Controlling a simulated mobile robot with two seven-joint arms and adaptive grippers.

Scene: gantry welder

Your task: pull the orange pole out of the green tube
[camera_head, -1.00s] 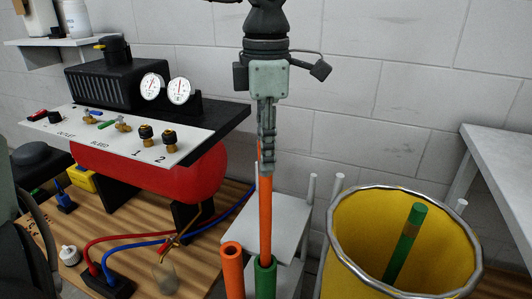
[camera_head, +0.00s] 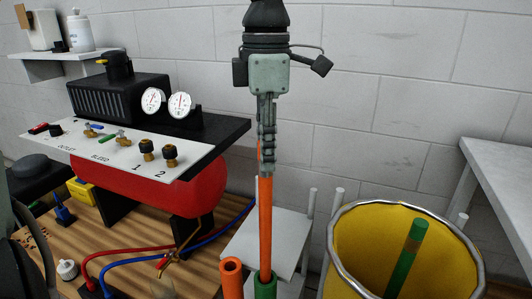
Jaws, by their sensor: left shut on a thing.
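The orange pole (camera_head: 265,222) stands nearly upright, and its lower end is inside the mouth of the green tube (camera_head: 265,286). My left gripper (camera_head: 266,160) comes down from above and is shut on the upper part of the pole. Some orange shows beside the fingers. The green tube shows only its top at the bottom edge of the picture, and the rest is cut off. My right gripper is not in view.
An open orange tube (camera_head: 231,277) stands just left of the green tube. A yellow bin (camera_head: 358,240) with a metal rim stands to the right, with a green rod (camera_head: 410,255) inside. A red compressor (camera_head: 205,190) is at left; a grey table (camera_head: 500,175) is at right.

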